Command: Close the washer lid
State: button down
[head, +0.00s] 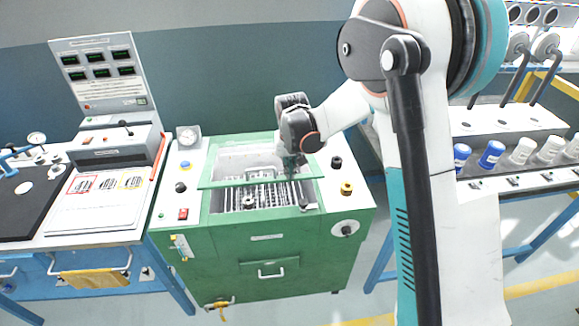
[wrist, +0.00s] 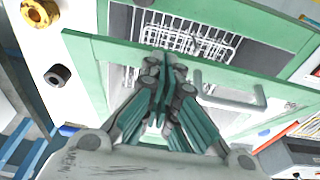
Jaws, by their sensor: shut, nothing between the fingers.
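The washer (head: 262,240) is a green cabinet with a white top and an open basin. Inside the basin is a wire rack (head: 245,197), also seen in the wrist view (wrist: 190,45). The green lid (head: 228,184) shows in the head view as a narrow strip across the basin, so it stands partly raised. In the wrist view the lid (wrist: 100,47) has a pale bar handle (wrist: 235,100). My gripper (head: 293,165) is at the lid's right part; in the wrist view its shut, empty fingers (wrist: 165,62) overlap the lid beside the handle. I cannot tell whether they touch it.
The washer top carries a gauge (head: 188,136), a red switch (head: 183,214) and a yellow knob (head: 346,188). A control bench (head: 95,215) stands close on the left. A rack bench with several bottles (head: 491,154) is on the right.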

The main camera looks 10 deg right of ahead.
aim_at(291, 207)
jog(key=s+f+t+b, duration=0.1)
jog(key=f+b, duration=0.2)
jog(key=f, duration=0.1)
jog(key=s+f+b, duration=0.1)
jog(key=f+b, duration=0.2)
jog(key=f+t+b, duration=0.1)
jog(key=f+b, duration=0.2)
jog(key=f, duration=0.1)
jog(key=shift+s+f+t, duration=0.3)
jog(key=shift+s+f, duration=0.05)
jog(key=shift+s, duration=0.05)
jog(key=shift+r, duration=0.1)
